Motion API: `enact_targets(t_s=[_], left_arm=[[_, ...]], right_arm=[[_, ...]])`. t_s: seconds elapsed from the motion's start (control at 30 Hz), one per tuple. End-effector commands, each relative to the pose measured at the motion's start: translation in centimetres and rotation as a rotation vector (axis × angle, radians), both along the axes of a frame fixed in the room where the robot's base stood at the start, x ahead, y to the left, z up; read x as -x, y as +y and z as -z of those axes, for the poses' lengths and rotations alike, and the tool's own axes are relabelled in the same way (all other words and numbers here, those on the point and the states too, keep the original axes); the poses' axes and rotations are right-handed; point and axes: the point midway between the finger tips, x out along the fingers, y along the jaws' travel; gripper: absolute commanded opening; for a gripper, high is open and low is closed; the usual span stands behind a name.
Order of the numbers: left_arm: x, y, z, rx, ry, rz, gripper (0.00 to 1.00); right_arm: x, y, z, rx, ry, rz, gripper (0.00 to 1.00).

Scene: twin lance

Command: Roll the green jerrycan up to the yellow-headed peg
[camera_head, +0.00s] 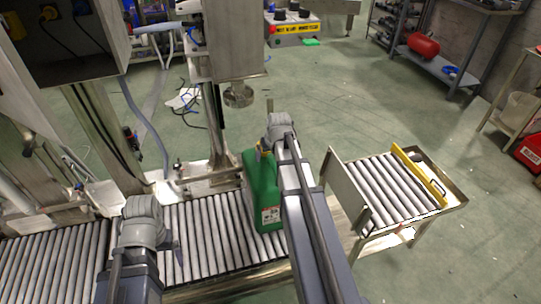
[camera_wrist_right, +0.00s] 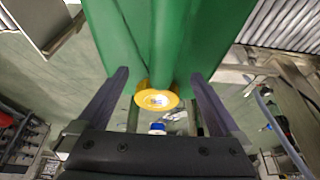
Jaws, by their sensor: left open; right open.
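The green jerrycan (camera_head: 262,190) stands upright on the roller conveyor, partly hidden behind my right arm. It fills the top of the right wrist view (camera_wrist_right: 215,40), with its round yellow cap (camera_wrist_right: 157,98) facing the camera. My right gripper (camera_head: 268,145) is at the jerrycan's upper end. In the wrist view its two dark fingers (camera_wrist_right: 160,75) are apart, one on each side of the cap; I cannot tell whether they touch the can. My left gripper (camera_head: 145,240) is open and apart from the can, over the rollers to its left. I cannot make out a yellow-headed peg.
The roller conveyor (camera_head: 205,225) runs left to right, with steel machinery (camera_head: 222,40) behind it. To the right, past a gap, stands a small roller table (camera_head: 385,185) with an upright plate and a yellow bar (camera_head: 418,175). Green floor (camera_head: 370,110) lies open beyond.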

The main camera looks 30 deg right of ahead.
Motion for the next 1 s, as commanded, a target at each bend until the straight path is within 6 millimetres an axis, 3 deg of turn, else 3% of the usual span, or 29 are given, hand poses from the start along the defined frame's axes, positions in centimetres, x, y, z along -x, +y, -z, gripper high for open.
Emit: enact_targets(t_s=[0.27,0.8,1.0], left_arm=[[0.0,0.0,-0.9,0.000,0.000,0.000,1.00],[0.0,0.0,-7.0,0.000,0.000,0.000,1.00],[0.0,0.0,-7.3,0.000,0.000,0.000,1.00]], right_arm=[[0.3,0.1,-0.9,0.000,0.000,0.000,1.00],[2.7,0.7,-7.0,0.000,0.000,0.000,1.00],[2.9,0.7,-7.3,0.000,0.000,0.000,1.00]])
